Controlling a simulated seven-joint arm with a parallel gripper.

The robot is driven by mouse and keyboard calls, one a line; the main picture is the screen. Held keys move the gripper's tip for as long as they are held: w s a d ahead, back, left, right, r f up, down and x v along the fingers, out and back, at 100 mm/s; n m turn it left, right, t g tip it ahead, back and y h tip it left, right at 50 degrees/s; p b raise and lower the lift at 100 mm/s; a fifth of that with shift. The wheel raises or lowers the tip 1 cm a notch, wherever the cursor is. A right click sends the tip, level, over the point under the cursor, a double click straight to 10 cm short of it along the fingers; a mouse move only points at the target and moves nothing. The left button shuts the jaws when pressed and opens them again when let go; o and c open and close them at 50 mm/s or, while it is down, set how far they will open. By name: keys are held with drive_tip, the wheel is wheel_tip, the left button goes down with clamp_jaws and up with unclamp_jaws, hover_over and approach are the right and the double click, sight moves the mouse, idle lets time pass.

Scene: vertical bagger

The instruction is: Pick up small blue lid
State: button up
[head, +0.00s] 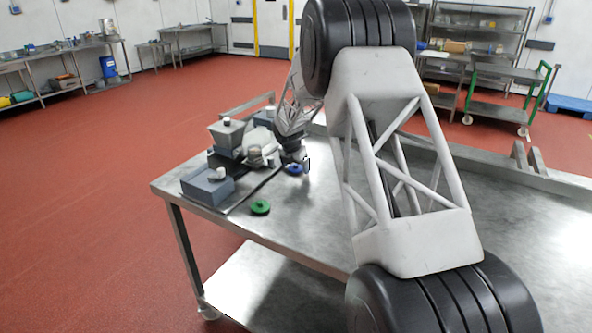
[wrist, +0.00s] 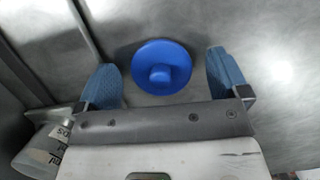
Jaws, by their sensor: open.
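The small blue lid (head: 294,169) lies on the metal table just below my gripper in the head view. In the wrist view the blue lid (wrist: 161,68) is a round disc with a raised knob in its middle, lying flat. My gripper (wrist: 166,78) is open, with one blue finger pad on each side of the lid. Both pads look apart from the lid, and nothing is held. In the head view my gripper (head: 303,161) is small, and its fingers are hard to make out beside the lid.
A green lid (head: 260,207) lies nearer the table's front edge. A grey box (head: 208,187) and a hopper-like machine part (head: 228,135) stand to the left on the table (head: 300,226). A labelled white and grey container (wrist: 38,152) is at lower left in the wrist view.

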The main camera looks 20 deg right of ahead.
idle(0.3)
drive_tip(key=c, duration=1)
drive_tip(key=shift+o, duration=0.2)
drive_tip(key=shift+r, duration=0.1)
drive_tip(key=shift+r, duration=0.8)
drive_tip(key=shift+d+v, duration=0.2)
drive_tip(key=shift+v, duration=0.75)
drive_tip(key=s, duration=0.5)
drive_tip(key=s+a+r, duration=0.1)
drive_tip(key=s, duration=0.9)
drive_tip(key=shift+s+a+r, duration=0.2)
drive_tip(key=shift+s+a, duration=0.05)
drive_tip(key=shift+s, duration=0.05)
drive_tip(key=shift+w, duration=0.1)
